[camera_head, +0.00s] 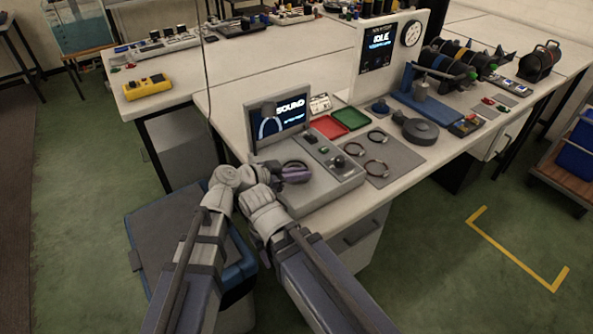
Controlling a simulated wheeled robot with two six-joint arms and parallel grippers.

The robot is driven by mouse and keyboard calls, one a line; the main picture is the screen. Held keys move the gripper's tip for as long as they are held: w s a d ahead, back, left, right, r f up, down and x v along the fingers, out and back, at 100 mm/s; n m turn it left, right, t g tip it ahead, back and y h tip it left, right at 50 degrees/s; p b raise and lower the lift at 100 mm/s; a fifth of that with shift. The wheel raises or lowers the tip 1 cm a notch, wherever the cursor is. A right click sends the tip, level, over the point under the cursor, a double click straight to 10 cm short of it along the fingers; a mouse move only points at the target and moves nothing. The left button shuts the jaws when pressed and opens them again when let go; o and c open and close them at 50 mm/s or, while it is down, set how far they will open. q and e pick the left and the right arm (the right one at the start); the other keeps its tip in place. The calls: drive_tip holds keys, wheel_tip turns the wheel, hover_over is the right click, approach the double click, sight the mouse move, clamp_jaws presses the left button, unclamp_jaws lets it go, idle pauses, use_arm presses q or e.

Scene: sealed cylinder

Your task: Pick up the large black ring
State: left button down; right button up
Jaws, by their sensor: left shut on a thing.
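A large black ring (295,162) is at the front left of the grey tester box, below its small screen. My left gripper (284,173) is at this ring and shut on it. The lower part of the ring is partly covered by a purplish piece and the gripper, and I cannot tell whether it touches the box. My other arm's wrist (262,208) is close beside, and its fingers cannot be made out.
The grey tester box (338,182) has a screen (281,117) and knobs. Several smaller rings (376,168) lie on a grey mat (400,158) to its right. Red (329,127) and green (351,118) trays stand behind. A round dark-grey piece (420,132) is further right.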

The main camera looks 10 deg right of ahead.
use_arm(q)
drive_tip(key=shift+r, duration=0.15)
wheel_tip(320, 180, up, 14)
drive_tip(key=p, duration=1.4)
drive_tip(key=shift+f, duration=0.2)
drive_tip(key=shift+d, duration=0.15)
